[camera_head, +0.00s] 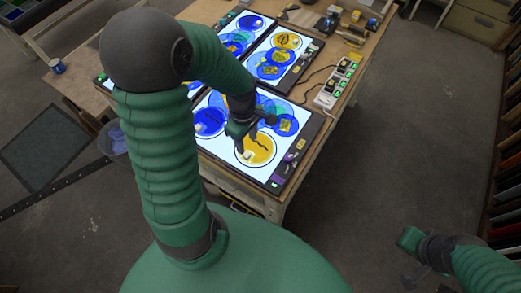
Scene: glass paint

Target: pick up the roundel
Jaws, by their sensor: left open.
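Round painted glass pieces lie on lit panels on the table. An amber-yellow roundel (262,156) with a dark squiggle lies on the nearest panel, close to its front edge. My left gripper (246,139) is open just above this roundel's upper left part; I cannot tell whether it touches. A small pale piece shows on the roundel near the fingers.
Two more lit panels (291,40) with blue and yellow glass stand behind. A power strip (334,88) with cables lies at the table's right edge. A blue cup (57,66) stands at the left. Tools lie at the back. The floor right of the table is clear.

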